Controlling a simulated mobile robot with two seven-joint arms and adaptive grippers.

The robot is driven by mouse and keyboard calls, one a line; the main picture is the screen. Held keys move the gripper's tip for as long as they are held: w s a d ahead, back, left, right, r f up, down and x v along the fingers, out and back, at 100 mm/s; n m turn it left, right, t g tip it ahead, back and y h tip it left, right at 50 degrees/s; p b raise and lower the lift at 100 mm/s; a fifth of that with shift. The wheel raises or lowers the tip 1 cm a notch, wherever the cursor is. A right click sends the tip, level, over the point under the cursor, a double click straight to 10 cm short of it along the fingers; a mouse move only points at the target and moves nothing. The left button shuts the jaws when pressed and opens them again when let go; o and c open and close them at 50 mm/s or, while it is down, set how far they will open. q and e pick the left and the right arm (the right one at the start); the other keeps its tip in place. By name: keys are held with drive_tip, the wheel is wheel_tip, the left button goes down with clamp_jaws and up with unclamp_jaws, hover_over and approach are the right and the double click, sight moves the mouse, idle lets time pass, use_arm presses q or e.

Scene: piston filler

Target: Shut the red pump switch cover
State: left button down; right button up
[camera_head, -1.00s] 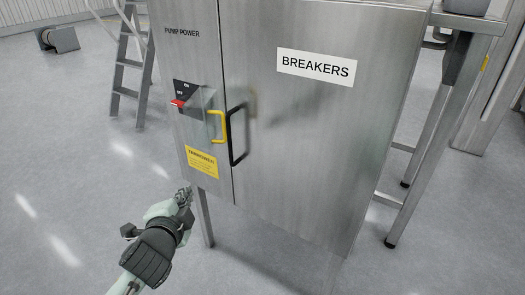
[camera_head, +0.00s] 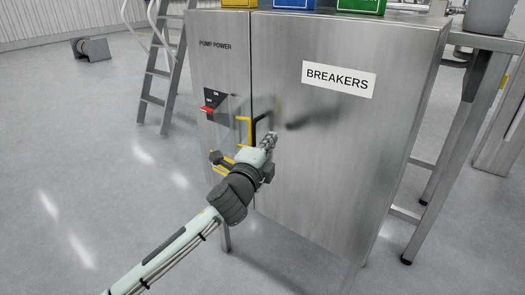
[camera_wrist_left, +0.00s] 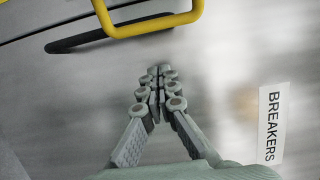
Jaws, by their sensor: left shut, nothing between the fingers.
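The red pump switch (camera_head: 207,110) sits on a black plate on the left panel of the steel cabinet, under "PUMP POWER". Beside it on the right is a clear cover (camera_head: 232,107) with a yellow handle (camera_head: 245,119). The cover appears to stand out from the panel, leaving the switch exposed. The handle also shows at the top of the left wrist view (camera_wrist_left: 150,28). My left gripper (camera_head: 270,139) is shut and empty, just right of and below the handle, in front of the breakers door. In the left wrist view its fingertips (camera_wrist_left: 157,73) are apart from the handle.
The "BREAKERS" door (camera_head: 330,150) fills the cabinet's right side. A dark handle, partly hidden by my gripper, is near the door seam. Yellow, blue and green boxes (camera_head: 295,4) stand on top. A ladder (camera_head: 160,75) stands behind left; open floor lies left.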

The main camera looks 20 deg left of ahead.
sight(239, 124)
use_arm(q)
drive_tip(key=shift+s+a, duration=0.3)
drive_tip(key=shift+a, duration=0.7)
drive_tip(key=shift+s+a, duration=0.25)
drive_tip(key=shift+a, duration=0.7)
use_arm(e)
drive_tip(key=shift+s+f, duration=0.2)
drive_tip(key=shift+f, duration=0.35)
use_arm(q)
drive_tip(key=shift+a, duration=0.1)
use_arm(e)
drive_tip(key=shift+r, duration=0.1)
